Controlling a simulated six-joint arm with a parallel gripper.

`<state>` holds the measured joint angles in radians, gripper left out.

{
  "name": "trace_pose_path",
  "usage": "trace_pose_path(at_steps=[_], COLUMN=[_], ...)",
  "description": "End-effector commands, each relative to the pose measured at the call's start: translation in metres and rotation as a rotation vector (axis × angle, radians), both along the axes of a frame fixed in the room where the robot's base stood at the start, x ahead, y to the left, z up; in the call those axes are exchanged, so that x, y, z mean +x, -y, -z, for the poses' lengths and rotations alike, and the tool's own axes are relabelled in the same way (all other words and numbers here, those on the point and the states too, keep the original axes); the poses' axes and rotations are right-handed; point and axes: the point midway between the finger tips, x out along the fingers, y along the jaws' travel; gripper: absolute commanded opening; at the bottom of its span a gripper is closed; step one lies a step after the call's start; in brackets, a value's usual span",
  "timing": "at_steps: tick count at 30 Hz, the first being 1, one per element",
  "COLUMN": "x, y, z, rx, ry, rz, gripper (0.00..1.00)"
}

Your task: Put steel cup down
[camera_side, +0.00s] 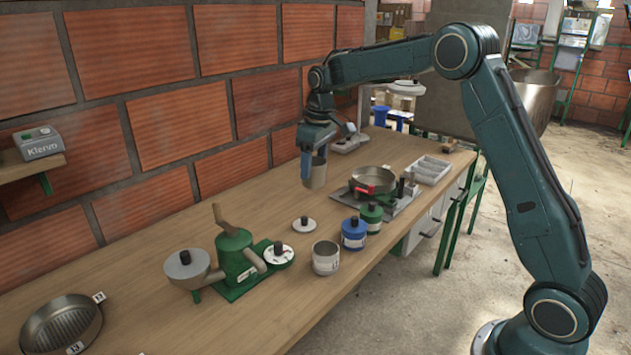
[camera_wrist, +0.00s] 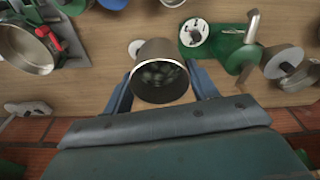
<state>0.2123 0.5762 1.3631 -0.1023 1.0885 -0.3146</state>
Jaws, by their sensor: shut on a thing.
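The steel cup (camera_wrist: 161,72) is between the two fingers of my gripper (camera_wrist: 160,92) in the wrist view, with greyish lumps visible inside it. In the side view my gripper (camera_side: 314,165) points down and is shut on the cup (camera_side: 317,175), which is partly covered by a finger. The cup appears held upright above the wooden table (camera_side: 180,238), near its back edge by the brick wall.
A white lid (camera_side: 304,224) lies on the table below. A green hand-cranked machine (camera_side: 235,262) stands left, an open steel tin (camera_side: 326,258) in front. Blue (camera_side: 354,233) and green (camera_side: 371,216) canisters stand beside a pan (camera_side: 371,180).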

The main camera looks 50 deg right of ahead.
Motion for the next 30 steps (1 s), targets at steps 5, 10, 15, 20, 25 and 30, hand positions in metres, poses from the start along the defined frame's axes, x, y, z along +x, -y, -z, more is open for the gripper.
trace_pose_path(at_steps=[5, 10, 15, 20, 25, 30], x=[0.000, 0.000, -0.001, -0.001, -0.001, -0.001], y=[0.000, 0.000, 0.000, 0.000, 0.000, 0.000], z=[0.004, 0.009, 0.028, 0.057, 0.089, 0.121], rx=[0.000, 0.000, 0.001, 0.001, 0.000, 0.001], ry=[0.000, -0.001, -0.004, -0.005, -0.004, -0.004], rz=[-0.001, 0.000, 0.000, 0.001, 0.000, -0.001], gripper=[0.34, 0.34, 0.34, 0.34, 0.34, 0.34])
